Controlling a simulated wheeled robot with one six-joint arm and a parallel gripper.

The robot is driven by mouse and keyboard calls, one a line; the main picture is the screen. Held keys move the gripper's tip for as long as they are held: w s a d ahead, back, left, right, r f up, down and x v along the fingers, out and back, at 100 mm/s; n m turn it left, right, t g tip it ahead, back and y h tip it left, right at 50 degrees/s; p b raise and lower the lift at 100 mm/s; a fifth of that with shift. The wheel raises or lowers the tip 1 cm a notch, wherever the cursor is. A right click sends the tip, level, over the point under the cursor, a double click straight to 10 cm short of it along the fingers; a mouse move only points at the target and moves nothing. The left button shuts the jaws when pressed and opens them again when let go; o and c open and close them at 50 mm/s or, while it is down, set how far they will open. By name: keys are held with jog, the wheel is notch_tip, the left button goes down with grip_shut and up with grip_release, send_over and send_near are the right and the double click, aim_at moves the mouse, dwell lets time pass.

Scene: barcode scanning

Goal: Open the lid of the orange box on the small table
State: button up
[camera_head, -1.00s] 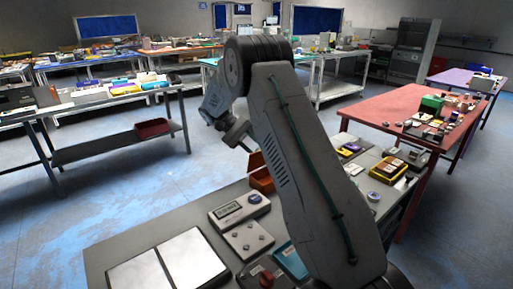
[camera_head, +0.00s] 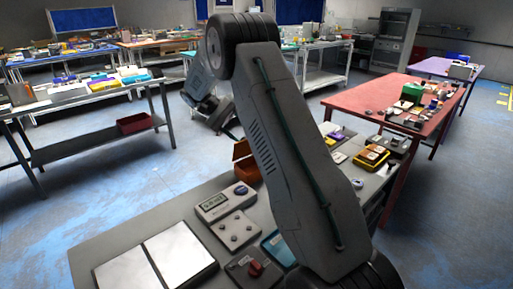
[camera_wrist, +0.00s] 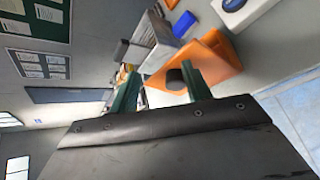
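The orange box (camera_head: 246,166) stands on the small grey table (camera_head: 110,243), partly hidden by my arm in the head view. In the wrist view the orange box (camera_wrist: 212,58) is close, right of centre, with two orange faces at an angle. I cannot tell how far its lid is raised. My gripper (camera_wrist: 158,88) has its two green fingers apart, with the right finger overlapping the box in the picture. A dark round knob (camera_wrist: 175,79) shows beside that finger; I cannot tell contact.
A grey device (camera_head: 224,203), a panel with knobs (camera_head: 236,231) and a white two-part board (camera_head: 157,262) lie on the near table. A yellow box (camera_head: 371,157) lies beyond my arm. A red table (camera_head: 357,103) stands at the right. Blue floor is open at the left.

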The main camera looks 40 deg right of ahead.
jog(key=s+a, duration=0.2)
jog(key=s, duration=0.5)
jog(key=s+a+r, duration=0.1)
jog(key=s+a, duration=0.2)
jog(key=s, duration=0.4)
jog(key=shift+s, duration=0.3)
jog(key=shift+s+d+r, duration=0.1)
